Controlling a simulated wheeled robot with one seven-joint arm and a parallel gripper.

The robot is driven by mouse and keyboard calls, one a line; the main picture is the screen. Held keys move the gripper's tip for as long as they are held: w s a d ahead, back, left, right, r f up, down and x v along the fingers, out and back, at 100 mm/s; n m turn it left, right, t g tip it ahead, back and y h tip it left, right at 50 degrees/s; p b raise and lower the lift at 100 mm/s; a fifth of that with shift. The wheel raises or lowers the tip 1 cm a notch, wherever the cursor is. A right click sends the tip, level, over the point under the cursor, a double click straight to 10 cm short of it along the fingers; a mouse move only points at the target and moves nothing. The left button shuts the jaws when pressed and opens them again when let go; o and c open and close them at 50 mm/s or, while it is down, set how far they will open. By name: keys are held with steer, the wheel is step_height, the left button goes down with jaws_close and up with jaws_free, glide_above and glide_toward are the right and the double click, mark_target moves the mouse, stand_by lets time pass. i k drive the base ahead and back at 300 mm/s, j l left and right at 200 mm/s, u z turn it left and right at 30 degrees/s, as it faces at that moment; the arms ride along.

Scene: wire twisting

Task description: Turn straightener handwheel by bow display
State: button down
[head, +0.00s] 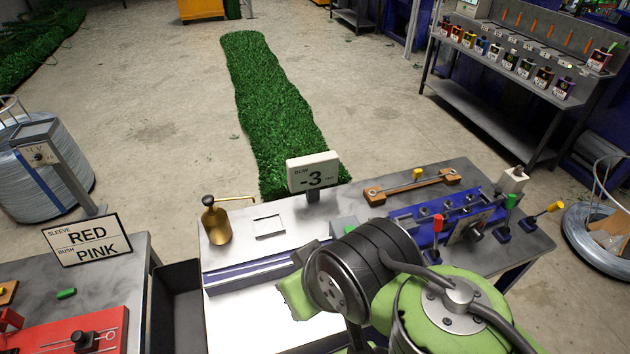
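The bow display (313,173) is a pale box on a short post at the back of the bench. It reads "BOW -3", with a small unit that is blurred. The straightener (432,211) is a blue rail with rollers on the bench's right side. A dark knob on a plate, which looks like the handwheel (475,235), sits at its front. My green and black arm crosses the front of the bench, left of and in front of this knob. My gripper itself does not show, so I cannot tell its state.
A brass oil can (215,222) stands at the bench's left end. Levers with red (437,222), green (511,203) and yellow (554,207) handles stand around the straightener. A wooden block (411,187) lies behind it. A "RED / PINK" sign (87,240) stands on the left table.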

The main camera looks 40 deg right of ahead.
mark_target(472, 231)
steer(key=z, duration=2.45)
steer(key=u, duration=1.6)
steer(key=z, duration=1.45)
